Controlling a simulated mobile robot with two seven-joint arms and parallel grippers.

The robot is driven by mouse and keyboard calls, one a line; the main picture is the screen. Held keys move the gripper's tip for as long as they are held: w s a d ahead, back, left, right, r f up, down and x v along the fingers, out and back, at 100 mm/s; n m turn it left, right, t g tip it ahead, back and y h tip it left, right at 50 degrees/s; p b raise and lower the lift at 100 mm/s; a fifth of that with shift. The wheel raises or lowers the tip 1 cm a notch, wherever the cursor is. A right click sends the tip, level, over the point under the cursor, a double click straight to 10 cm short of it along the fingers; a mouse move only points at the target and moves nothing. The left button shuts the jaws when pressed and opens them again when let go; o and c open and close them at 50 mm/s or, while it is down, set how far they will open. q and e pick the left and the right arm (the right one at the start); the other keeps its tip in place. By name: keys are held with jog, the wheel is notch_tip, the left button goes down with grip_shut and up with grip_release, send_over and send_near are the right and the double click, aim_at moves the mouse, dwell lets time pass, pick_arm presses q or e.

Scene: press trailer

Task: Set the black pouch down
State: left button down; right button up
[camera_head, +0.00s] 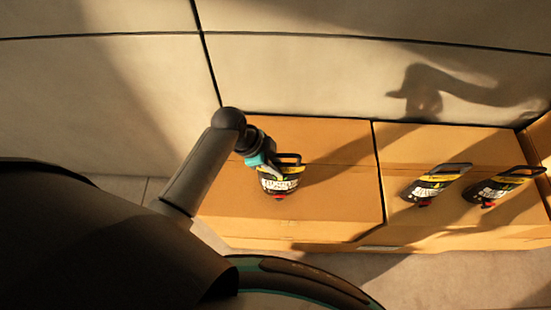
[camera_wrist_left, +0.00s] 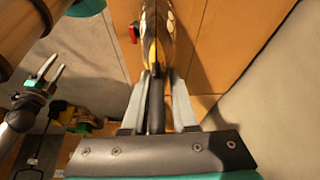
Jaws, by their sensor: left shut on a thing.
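The black pouch (camera_head: 279,184) has a yellow and white label, a red cap at its lower end and a loop handle on top. My left gripper (camera_head: 273,170) is shut on it near its handle, over the left cardboard box top (camera_head: 335,205). In the left wrist view the pouch (camera_wrist_left: 153,55) is edge-on between the fingers of my left gripper (camera_wrist_left: 157,85). I cannot tell whether its lower end touches the box. My right gripper (camera_wrist_left: 48,75) shows small at the left of the wrist view; its jaw state is unclear.
Two similar pouches, one left (camera_head: 436,184) and one right (camera_head: 503,185), lie on the right box (camera_head: 400,155). The pale wall (camera_head: 300,75) rises behind the boxes. The left box top is bare around the held pouch. A yellow and black object (camera_wrist_left: 75,117) is low in the wrist view.

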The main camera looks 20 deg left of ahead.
pick_arm(q)
jog(key=shift+w+d+f, duration=0.1)
jog(key=shift+w+f, duration=0.05)
jog(key=shift+f, duration=0.55)
jog(key=c, duration=0.7)
grip_release()
jog(key=shift+f, duration=0.15)
jog(key=p+v, duration=0.2)
jog(key=v, duration=1)
